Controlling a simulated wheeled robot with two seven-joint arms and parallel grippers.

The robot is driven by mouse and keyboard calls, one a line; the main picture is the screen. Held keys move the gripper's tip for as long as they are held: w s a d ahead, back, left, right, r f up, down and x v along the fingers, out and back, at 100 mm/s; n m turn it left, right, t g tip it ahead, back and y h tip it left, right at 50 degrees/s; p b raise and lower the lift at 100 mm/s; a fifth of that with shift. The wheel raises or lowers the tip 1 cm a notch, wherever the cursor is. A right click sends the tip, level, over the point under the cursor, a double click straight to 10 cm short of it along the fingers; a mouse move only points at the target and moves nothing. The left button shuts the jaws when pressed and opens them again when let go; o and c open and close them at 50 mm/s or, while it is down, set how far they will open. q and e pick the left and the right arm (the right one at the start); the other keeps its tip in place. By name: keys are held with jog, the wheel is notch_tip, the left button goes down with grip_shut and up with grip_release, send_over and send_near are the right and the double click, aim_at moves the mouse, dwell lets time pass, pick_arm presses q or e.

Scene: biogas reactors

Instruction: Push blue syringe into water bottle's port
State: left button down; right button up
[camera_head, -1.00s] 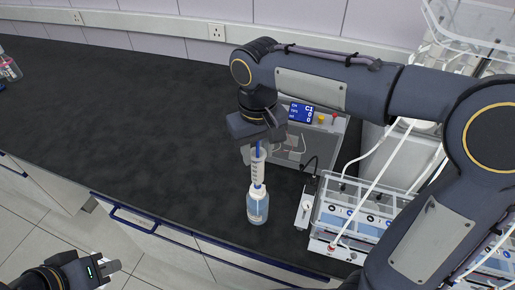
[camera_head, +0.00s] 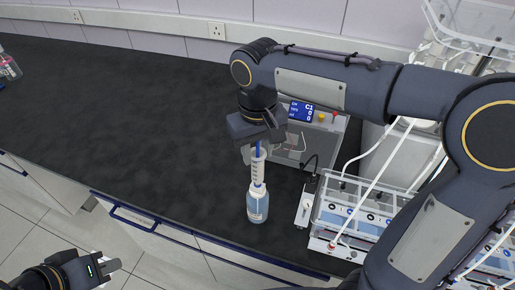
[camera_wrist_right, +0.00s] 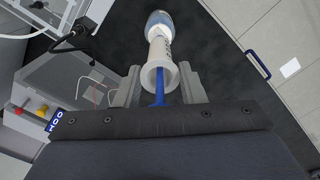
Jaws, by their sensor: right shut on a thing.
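The syringe (camera_head: 257,172) has a clear, marked barrel and a blue plunger (camera_wrist_right: 160,92). It stands upright on top of the water bottle (camera_head: 257,208), a clear bottle with pale blue liquid. Its lower end meets the bottle's top; the port itself is too small to make out. My right gripper (camera_head: 260,151) is above the bottle, shut on the upper end of the syringe. In the right wrist view its fingers (camera_wrist_right: 158,70) flank the barrel, and the bottle (camera_wrist_right: 157,20) lies beyond. My left gripper (camera_head: 114,266) is low at the left, away from the bottle; its finger gap is unclear.
A device with a blue display (camera_head: 301,113) stands behind the bottle. A clear bath rack (camera_head: 350,215) with tubes stands to the right. The dark bench (camera_head: 130,120) is clear to the left, apart from a bottle (camera_head: 9,68) at the far left.

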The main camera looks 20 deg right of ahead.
jog(key=shift+f+b, duration=0.45)
jog(key=shift+f, duration=0.2)
dwell(0.5)
dwell(0.4)
jog(key=o, duration=1)
jog(key=shift+r, duration=0.15)
notch_tip(320, 180, up, 8)
jog(key=shift+f, duration=0.2)
jog(key=shift+s+f, duration=0.1)
